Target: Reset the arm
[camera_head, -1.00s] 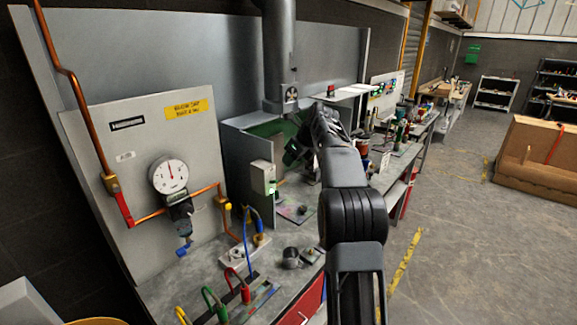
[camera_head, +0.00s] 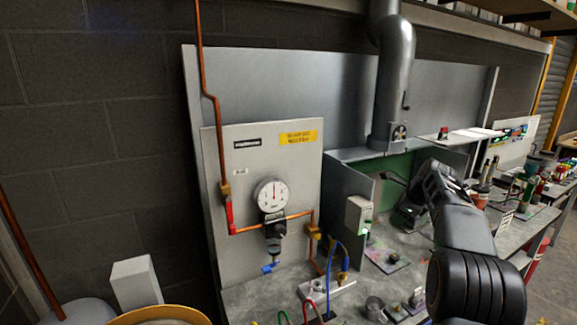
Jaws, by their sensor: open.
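My arm reaches in from the lower right of the head view, over the workbench (camera_head: 262,296). My gripper (camera_head: 408,213) is at its far end, in front of the green-lined spray booth (camera_head: 397,165). The gripper is dark and small here, and partly hidden behind the wrist; its jaws are apart. I see nothing held in it, though the fingertips are hard to make out.
A grey panel (camera_head: 225,160) at left carries a pressure gauge (camera_head: 271,194) and copper pipe. A grey duct (camera_head: 393,80) drops into the booth. Hoses, a small metal cup (camera_head: 375,308) and several bottles stand on the bench. A yellow-rimmed drum (camera_head: 160,314) is at lower left.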

